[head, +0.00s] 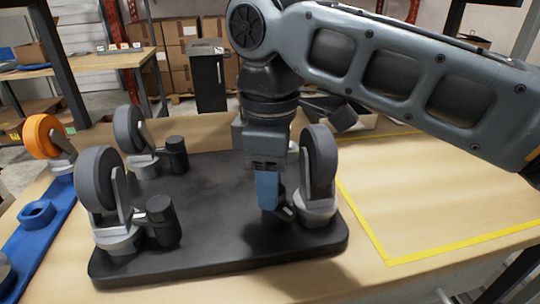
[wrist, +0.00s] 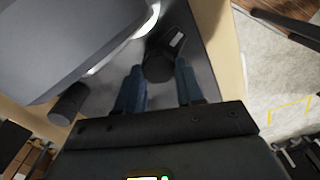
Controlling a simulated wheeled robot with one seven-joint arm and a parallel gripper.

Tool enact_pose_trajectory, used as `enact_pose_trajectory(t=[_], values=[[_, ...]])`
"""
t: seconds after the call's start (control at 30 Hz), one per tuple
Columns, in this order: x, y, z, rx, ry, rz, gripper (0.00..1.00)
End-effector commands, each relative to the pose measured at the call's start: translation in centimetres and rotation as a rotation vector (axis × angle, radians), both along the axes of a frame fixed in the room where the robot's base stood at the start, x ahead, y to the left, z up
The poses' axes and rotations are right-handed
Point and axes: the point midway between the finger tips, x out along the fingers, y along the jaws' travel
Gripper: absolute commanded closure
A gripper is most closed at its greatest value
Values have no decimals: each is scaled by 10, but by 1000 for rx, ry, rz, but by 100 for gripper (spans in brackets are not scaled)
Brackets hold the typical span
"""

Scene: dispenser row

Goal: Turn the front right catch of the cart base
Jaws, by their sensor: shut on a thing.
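The cart base (head: 215,220) is a black plate lying on the table with grey caster wheels pointing up. The front right caster (head: 320,165) stands just right of my gripper (head: 268,192). Its dark catch (head: 288,211) is mostly hidden behind my blue fingers in the head view. In the wrist view, my gripper (wrist: 159,88) has its fingers on either side of the dark catch (wrist: 158,65), shut on it. The front left catch (head: 162,222) and back left catch (head: 176,155) stand upright beside their casters. My gripper and arm hide part of the back right corner.
A blue base with an orange wheel (head: 42,137) is at the left. A dark bin (head: 208,78) and cardboard boxes (head: 180,40) stand behind the table.

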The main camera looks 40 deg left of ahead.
Motion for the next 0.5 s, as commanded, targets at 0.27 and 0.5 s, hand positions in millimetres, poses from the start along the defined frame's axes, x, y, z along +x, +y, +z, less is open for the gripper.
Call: enact_pose_trajectory(t=[0.27, 0.5], values=[[-3, -1, 4, 0, 4, 264, 93], [-3, -2, 2, 0, 3, 491, 93]])
